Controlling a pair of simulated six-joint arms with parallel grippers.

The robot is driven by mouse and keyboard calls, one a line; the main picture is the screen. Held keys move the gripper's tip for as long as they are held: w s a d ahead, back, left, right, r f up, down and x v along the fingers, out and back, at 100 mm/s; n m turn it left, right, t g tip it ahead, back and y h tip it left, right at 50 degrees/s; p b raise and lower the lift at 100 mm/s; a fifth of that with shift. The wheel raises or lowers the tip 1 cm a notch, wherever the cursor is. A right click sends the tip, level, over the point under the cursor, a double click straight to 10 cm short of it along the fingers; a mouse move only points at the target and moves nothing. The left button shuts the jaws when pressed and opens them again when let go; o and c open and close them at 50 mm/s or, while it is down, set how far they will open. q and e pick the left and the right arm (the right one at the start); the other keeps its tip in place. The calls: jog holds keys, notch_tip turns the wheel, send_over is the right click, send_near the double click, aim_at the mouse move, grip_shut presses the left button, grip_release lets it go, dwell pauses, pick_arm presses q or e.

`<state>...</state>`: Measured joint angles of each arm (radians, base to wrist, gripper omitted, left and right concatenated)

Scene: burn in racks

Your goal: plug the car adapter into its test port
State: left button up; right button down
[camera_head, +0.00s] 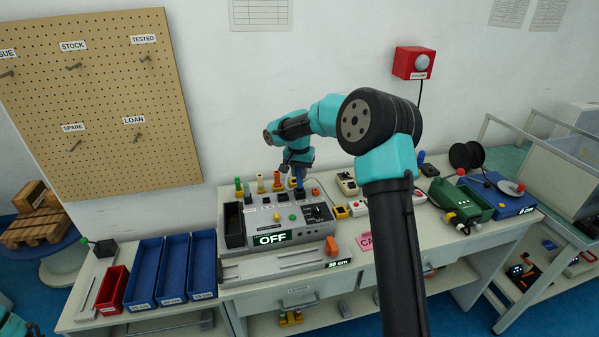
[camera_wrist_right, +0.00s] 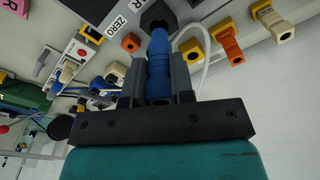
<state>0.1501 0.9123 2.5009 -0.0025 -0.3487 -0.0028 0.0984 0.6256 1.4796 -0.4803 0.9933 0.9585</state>
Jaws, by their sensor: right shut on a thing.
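My right gripper (camera_head: 298,168) is at the back of the grey test console (camera_head: 262,222). It also shows in the right wrist view (camera_wrist_right: 158,88), shut on a blue cylindrical plug (camera_wrist_right: 158,62), which I take to be the car adapter. The plug points at a black socket (camera_wrist_right: 158,16), and its front end meets or overlaps it. I cannot tell how deep it sits.
Orange and cream connectors (camera_wrist_right: 228,44) stand beside the blue plug. The console display (camera_head: 272,239) reads OFF. A slide rail (camera_head: 280,262) lies in front. Blue bins (camera_head: 173,268) and a red bin (camera_head: 112,290) stand left; a green box (camera_head: 458,200) stands right.

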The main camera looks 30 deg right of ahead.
aim_at(300, 179)
jog(key=shift+f, duration=1.95)
dwell(1.1)
jog(key=c, duration=0.9)
grip_release()
jog(key=shift+r, duration=0.1)
notch_tip(300, 179, up, 17)
jog(key=a, duration=0.1)
jog(key=shift+s+r, duration=0.15)
jog(key=shift+s, duration=0.3)
